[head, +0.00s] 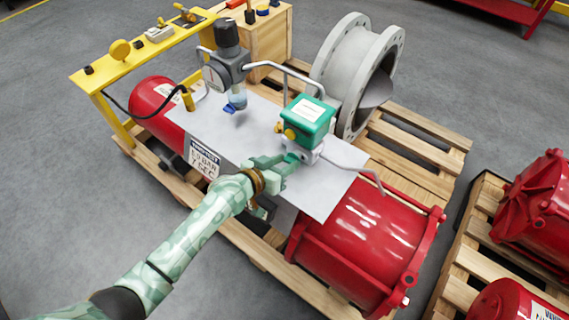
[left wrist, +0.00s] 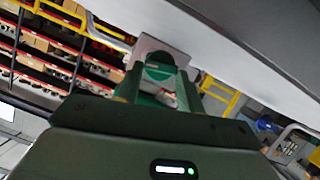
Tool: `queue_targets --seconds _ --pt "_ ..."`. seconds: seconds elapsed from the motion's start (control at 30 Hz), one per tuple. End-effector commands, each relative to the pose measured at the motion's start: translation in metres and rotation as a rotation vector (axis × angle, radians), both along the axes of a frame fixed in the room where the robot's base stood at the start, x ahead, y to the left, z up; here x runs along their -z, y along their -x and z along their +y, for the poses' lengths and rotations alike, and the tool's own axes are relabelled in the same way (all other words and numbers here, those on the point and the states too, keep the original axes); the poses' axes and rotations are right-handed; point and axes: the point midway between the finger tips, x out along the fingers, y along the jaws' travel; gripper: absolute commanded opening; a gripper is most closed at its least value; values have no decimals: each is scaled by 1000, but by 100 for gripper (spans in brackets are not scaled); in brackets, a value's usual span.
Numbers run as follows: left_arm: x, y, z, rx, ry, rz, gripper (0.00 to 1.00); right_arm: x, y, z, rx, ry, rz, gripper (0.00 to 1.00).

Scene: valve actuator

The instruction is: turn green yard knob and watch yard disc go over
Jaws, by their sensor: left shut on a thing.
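The green knob (head: 291,158) sits low on the valve block under a green box (head: 307,121), above the grey plate. My left gripper (head: 280,164) reaches in from the lower left and is shut on the knob. In the left wrist view the green knob (left wrist: 160,68) shows between the two fingers, in front of a pale block. A yellow disc (head: 120,50) stands upright on the yellow rail at the upper left. A grey disc (head: 377,91) shows tilted inside the big flanged pipe. I cannot tell which is the yard disc. My right gripper is out of view.
A red cylinder (head: 362,240) lies at the front right of the pallet. A regulator with a gauge (head: 215,77) and bent grey tubes stand behind the gripper. The yellow rail (head: 150,50) runs along the upper left. Red cylinders (head: 540,205) lie on another pallet.

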Motion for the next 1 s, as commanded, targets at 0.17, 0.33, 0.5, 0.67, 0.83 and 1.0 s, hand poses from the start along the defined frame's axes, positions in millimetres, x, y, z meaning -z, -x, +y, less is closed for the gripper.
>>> queue_targets --seconds 0.17,0.33,0.5,0.67,0.83,1.0 --pt "6 -2 3 0 105 80 15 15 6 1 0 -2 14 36" --pt "7 -2 4 -1 195 146 15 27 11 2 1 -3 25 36" --pt "7 -3 5 -1 259 193 15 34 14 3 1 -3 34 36" --pt "5 -3 5 -2 294 217 15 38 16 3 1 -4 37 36" --pt "4 -4 5 -2 307 226 15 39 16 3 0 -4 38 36" --pt "3 -3 5 -1 309 226 15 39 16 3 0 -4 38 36"
